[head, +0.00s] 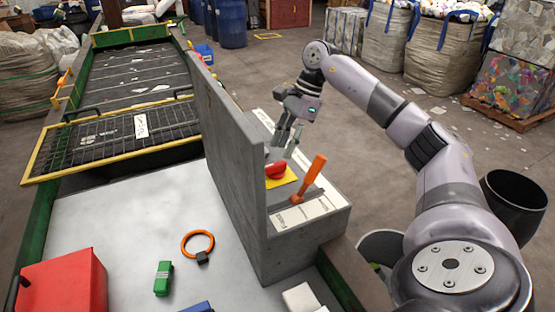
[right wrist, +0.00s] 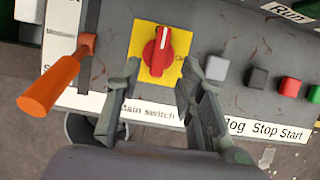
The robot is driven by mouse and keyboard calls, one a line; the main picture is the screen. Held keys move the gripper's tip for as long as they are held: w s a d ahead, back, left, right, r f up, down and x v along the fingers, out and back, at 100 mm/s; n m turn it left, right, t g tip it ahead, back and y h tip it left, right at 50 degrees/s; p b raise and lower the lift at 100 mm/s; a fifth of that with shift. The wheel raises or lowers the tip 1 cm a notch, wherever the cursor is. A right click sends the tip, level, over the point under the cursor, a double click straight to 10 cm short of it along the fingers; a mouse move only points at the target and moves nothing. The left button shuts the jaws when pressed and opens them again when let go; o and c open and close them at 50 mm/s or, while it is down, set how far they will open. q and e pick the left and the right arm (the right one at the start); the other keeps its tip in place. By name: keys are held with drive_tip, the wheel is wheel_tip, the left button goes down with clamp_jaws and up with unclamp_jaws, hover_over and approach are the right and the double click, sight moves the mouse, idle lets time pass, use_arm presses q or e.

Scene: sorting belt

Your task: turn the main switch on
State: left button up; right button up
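The main switch is a red rotary knob (right wrist: 157,52) on a yellow plate, with a "Main switch" label below it in the right wrist view. Its white mark points up, slightly right. An "On" label shows partly at the plate's right side. In the head view the red knob (head: 276,170) sits on top of the grey control console (head: 330,205). My right gripper (head: 287,140) is open and empty, pointing down above the console near the knob. In the right wrist view its fingers (right wrist: 160,72) are spread just below and either side of the knob. My left gripper is not in view.
An orange lever (head: 311,178) stands beside the switch. Grey, black, red and green buttons (right wrist: 257,79) lie on its other side. A tall grey panel (head: 235,160) borders the console. A table with a red box (head: 65,284) and the belt lie to the left.

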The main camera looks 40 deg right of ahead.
sight(277, 163)
drive_tip(key=p+x, duration=0.1)
drive_tip(key=x, duration=0.4)
drive_tip(key=shift+a+f, duration=0.15)
drive_tip(key=shift+f, duration=0.15)
drive_tip(key=shift+c, duration=0.4)
clamp_jaws()
